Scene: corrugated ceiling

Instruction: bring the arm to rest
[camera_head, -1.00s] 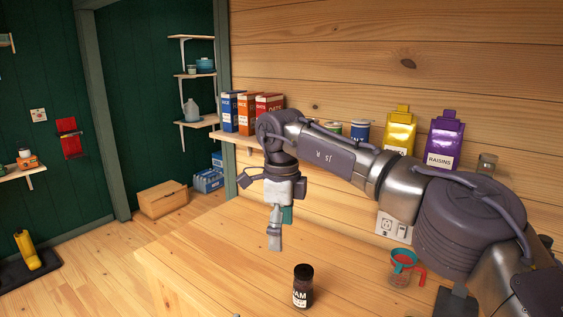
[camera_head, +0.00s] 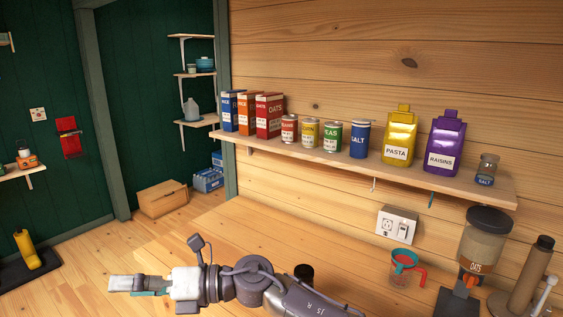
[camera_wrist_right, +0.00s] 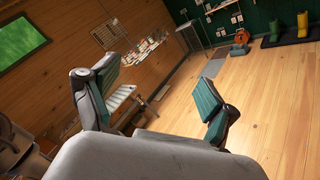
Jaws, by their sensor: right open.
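My right gripper (camera_head: 138,285) is low in the head view, pointing left, at the near left end of the wooden counter. My left gripper is in neither view.
A wall shelf (camera_head: 350,168) holds boxes, several cans and two bags. On the counter (camera_head: 255,230) stand a measuring cup (camera_head: 402,270) with a red handle and an oats dispenser (camera_head: 482,245). Open floor (camera_head: 85,275) lies to the left.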

